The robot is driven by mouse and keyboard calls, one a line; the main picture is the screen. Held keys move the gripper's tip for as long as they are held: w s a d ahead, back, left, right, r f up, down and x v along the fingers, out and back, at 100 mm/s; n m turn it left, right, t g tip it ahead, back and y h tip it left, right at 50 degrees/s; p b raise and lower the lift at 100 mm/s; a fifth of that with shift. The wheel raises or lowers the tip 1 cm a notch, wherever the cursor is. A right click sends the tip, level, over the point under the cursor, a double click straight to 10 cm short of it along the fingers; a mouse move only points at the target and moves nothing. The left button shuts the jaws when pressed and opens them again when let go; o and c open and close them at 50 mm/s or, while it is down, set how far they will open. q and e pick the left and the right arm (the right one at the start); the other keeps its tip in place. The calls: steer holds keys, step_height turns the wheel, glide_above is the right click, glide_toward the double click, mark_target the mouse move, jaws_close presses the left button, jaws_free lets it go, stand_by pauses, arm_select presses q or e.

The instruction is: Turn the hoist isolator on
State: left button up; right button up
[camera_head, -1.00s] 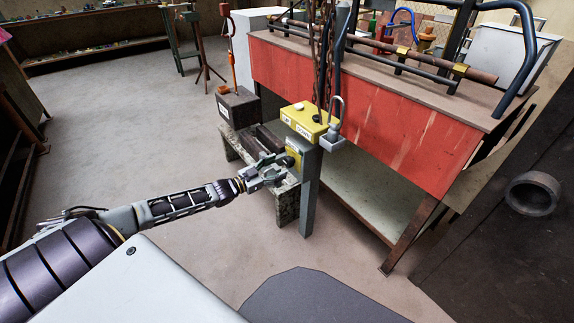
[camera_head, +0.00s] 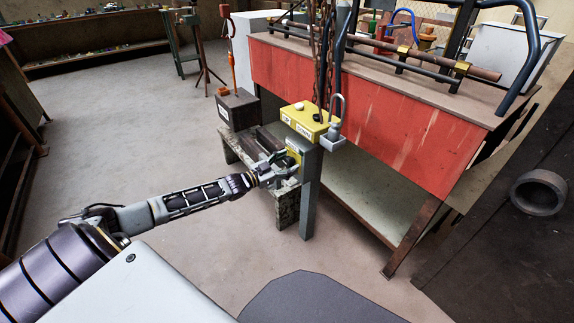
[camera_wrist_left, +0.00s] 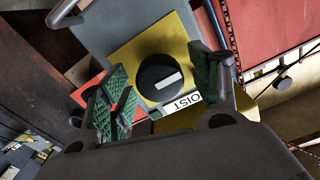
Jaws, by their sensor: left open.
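The hoist isolator is a round black knob (camera_wrist_left: 160,79) with a white bar mark, on a yellow plate (camera_wrist_left: 182,48) with a partly hidden label (camera_wrist_left: 176,106) reading "OIST". My left gripper (camera_wrist_left: 168,98) is open in the left wrist view, its green-padded fingers on either side of the knob with gaps, apparently not touching it. My right gripper is not in view.
A red-sided bench (camera_head: 370,120) with pipes on top stands right of the post. A dark block (camera_head: 237,110) with a red-orange hook stands to the left on a low stand. The floor at left is clear.

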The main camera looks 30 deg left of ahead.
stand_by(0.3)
arm_select(q)
steer(key=c, duration=1)
steer(key=shift+c, duration=0.2)
